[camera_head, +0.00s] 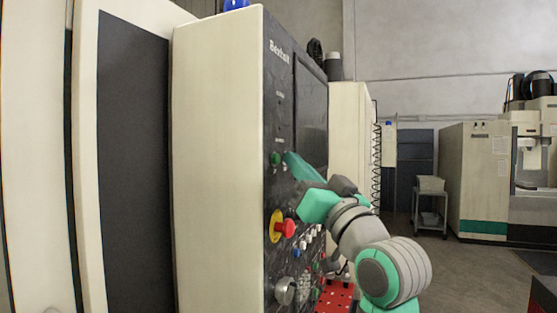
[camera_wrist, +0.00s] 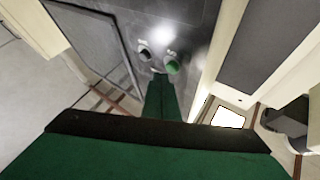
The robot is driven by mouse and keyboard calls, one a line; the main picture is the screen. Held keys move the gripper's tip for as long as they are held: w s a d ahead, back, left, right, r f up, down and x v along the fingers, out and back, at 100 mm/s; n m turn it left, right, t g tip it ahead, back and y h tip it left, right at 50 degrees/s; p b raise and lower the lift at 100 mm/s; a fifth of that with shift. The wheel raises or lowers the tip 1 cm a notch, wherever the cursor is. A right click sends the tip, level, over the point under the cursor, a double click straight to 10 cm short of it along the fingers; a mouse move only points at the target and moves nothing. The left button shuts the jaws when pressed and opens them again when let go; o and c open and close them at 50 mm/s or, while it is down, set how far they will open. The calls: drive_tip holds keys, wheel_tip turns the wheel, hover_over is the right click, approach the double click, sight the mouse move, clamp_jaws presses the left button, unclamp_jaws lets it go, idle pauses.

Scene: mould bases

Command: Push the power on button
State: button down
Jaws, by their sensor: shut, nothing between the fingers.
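The green button (camera_head: 275,158), which fits the power on button, sits on the black control panel (camera_head: 281,95) of the machine. In the wrist view the green button (camera_wrist: 172,67) is just ahead and slightly right of my fingertips, and a dark round button (camera_wrist: 145,54) is to its left. My gripper (camera_head: 289,157) is shut and empty, its teal fingers pointing at the panel beside the green button. The shut fingertips also show in the wrist view (camera_wrist: 160,78). I cannot tell whether they touch the panel. The dark button is not clear in the head view.
A red emergency knob (camera_head: 287,228) on a yellow ring juts out below my gripper. Several small buttons and a grey dial (camera_head: 285,291) are lower on the panel. A screen (camera_head: 312,105) is to the upper right. A cart (camera_head: 431,205) and another machine (camera_head: 480,180) stand far right across open floor.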

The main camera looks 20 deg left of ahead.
drive_tip(key=shift+a, duration=0.6)
idle(0.7)
idle(0.4)
drive_tip(key=shift+d, duration=0.8)
drive_tip(key=d, duration=0.5)
idle(0.8)
